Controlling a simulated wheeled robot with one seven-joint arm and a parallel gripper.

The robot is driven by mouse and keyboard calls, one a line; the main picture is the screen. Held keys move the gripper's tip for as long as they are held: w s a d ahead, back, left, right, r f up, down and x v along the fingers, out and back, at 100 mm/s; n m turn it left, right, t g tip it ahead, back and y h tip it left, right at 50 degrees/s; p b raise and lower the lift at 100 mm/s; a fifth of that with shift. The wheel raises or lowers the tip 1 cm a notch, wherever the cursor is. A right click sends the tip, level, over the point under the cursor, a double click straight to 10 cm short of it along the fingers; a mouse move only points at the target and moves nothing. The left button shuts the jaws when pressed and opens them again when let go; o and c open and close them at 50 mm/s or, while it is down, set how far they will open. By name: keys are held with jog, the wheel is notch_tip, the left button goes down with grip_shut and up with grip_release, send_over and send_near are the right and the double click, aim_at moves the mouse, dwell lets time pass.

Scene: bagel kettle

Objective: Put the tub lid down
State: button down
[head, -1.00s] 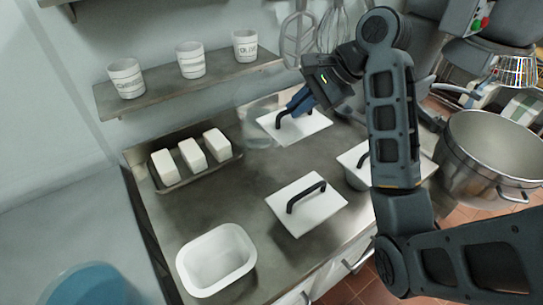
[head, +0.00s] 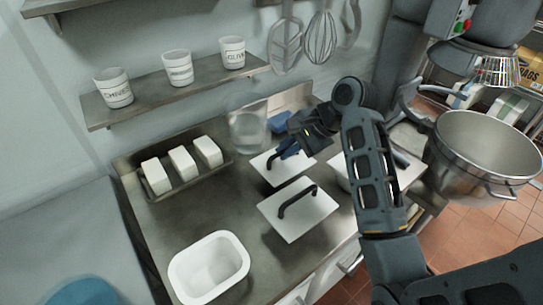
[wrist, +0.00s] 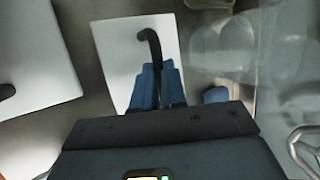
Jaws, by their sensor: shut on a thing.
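My gripper (head: 284,153) is shut on the black handle of a white square lid (head: 265,163), over the back middle of the steel counter. In the wrist view, the blue fingers (wrist: 157,88) pinch the handle's near end and the held lid (wrist: 118,45) spreads beyond them. I cannot tell whether this lid touches the counter. A second white lid (head: 298,220) with a black handle lies just in front of it; it also shows at the left in the wrist view (wrist: 45,65). An open, empty white tub (head: 208,268) stands at the front left.
A tray (head: 196,181) with white blocks stands at the left. A clear container (head: 248,128) and a blue object (head: 281,122) are behind the held lid. Another white lidded tub (head: 345,182) is partly hidden by my arm. A big pot (head: 488,150) is at the right.

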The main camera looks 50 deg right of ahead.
aim_at(265, 157)
notch_tip(265, 157, down, 3)
jog(key=shift+r, duration=0.2)
jog(key=w, duration=0.2)
jog(key=w+a, duration=0.1)
jog(key=w, duration=0.1)
jog(key=shift+a, duration=0.15)
jog(key=shift+s+f, duration=0.1)
jog(key=shift+f, duration=0.45)
jog(key=shift+f, duration=0.15)
jog(key=c, duration=1.5)
grip_release()
jog(key=shift+o, duration=0.2)
jog(key=v, duration=1.2)
